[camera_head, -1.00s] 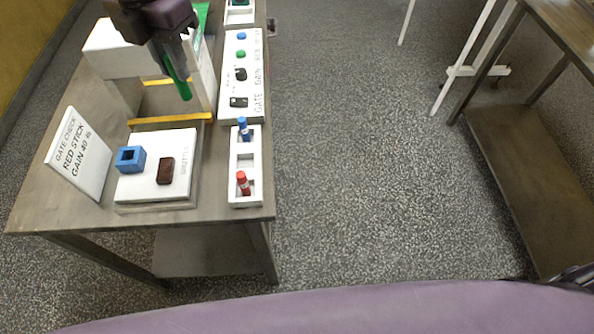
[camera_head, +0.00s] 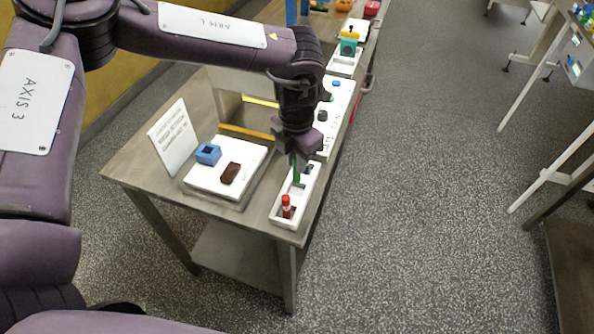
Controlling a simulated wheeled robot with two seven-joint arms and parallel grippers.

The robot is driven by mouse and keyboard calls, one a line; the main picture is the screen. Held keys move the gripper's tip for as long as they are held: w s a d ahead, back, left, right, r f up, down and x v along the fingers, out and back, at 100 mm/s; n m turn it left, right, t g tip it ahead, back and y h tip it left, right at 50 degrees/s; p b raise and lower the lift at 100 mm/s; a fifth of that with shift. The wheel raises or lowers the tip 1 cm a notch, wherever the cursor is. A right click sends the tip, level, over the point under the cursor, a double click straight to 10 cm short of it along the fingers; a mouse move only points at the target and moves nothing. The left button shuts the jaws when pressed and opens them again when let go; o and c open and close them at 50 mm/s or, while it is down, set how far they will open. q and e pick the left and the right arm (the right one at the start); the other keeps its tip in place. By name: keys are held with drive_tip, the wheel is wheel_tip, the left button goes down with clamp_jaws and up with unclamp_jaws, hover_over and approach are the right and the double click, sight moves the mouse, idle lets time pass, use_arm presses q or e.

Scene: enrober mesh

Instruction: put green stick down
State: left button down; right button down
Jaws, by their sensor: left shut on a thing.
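My left gripper (camera_head: 296,155) points down over the white stick tray and is shut on the green stick (camera_head: 296,171). The green stick hangs upright, its lower end at the tray's middle; whether it touches the tray floor cannot be told. The white tray (camera_head: 272,216) lies along the table's right edge. A red stick (camera_head: 286,204) stands in the tray's near compartment. A blue stick (camera_head: 308,169) shows partly beside the gripper at the tray's far part. My right gripper is not in view.
Left of the tray is a white plate (camera_head: 205,184) with a blue hollow block (camera_head: 208,153) and a dark brown block (camera_head: 230,173). A white sign (camera_head: 173,137) stands behind it. The button panel (camera_head: 337,101) lies beyond the tray, partly hidden by my arm.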

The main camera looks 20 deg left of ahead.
sight(296, 176)
use_arm(q)
drive_tip(key=shift+f, duration=0.8)
wheel_tip(296, 176, down, 4)
drive_tip(key=shift+f+p, duration=0.1)
drive_tip(key=shift+p, duration=0.5)
drive_tip(key=shift+f, duration=0.15)
drive_tip(key=c, duration=1.3)
unclamp_jaws()
drive_tip(key=shift+c, duration=0.2)
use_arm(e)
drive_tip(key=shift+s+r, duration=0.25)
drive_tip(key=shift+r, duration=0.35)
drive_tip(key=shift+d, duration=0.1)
